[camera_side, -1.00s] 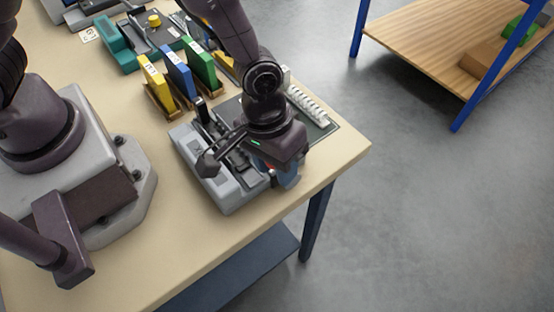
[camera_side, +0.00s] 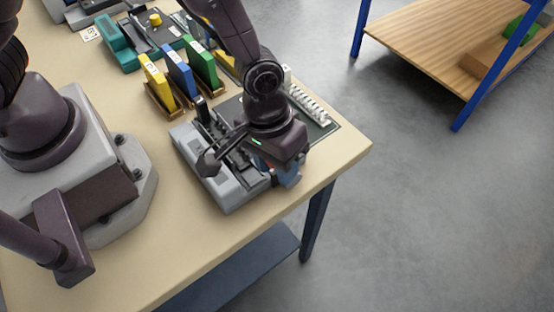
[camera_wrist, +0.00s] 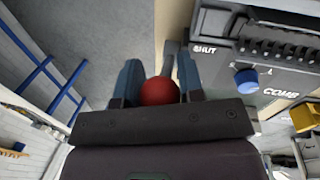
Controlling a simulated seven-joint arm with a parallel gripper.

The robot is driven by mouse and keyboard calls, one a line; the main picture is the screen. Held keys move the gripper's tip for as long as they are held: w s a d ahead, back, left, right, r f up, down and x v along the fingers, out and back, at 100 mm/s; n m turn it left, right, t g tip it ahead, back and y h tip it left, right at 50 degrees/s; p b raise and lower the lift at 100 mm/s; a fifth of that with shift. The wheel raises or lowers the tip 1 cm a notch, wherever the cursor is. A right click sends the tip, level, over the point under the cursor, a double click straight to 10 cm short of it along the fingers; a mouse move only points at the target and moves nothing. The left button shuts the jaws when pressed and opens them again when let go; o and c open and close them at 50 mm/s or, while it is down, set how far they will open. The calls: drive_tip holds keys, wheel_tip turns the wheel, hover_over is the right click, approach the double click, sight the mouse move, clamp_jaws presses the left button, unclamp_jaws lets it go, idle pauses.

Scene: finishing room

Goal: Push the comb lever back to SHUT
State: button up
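The comb machine (camera_side: 233,194) is a grey unit with a dark top near the table's front right edge. In the wrist view its dark panel (camera_wrist: 220,68) carries the words SHUT and COMB, a blue knob (camera_wrist: 246,80) and a row of dark teeth. The comb lever ends in a red ball knob (camera_wrist: 160,92), and a grey bar (camera_wrist: 170,58) shows beyond it. My gripper (camera_wrist: 160,82) has its two blue fingers on either side of the red knob, seemingly touching it. In the side view my gripper (camera_side: 287,176) is low at the machine's right side, and my wrist hides most of the lever.
Yellow (camera_side: 157,82), blue (camera_side: 181,74) and green (camera_side: 202,64) binders stand behind the machine. A white comb strip (camera_side: 308,103) lies on a dark mat behind my wrist. A teal device (camera_side: 121,52) stands farther back.

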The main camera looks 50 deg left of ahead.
drive_tip(key=o, duration=0.4)
drive_tip(key=shift+a+f, duration=0.15)
drive_tip(key=shift+c, duration=0.2)
drive_tip(key=shift+o, duration=0.3)
wheel_tip(320, 180, up, 13)
drive_tip(key=a, duration=0.2)
drive_tip(key=shift+s+a, duration=0.1)
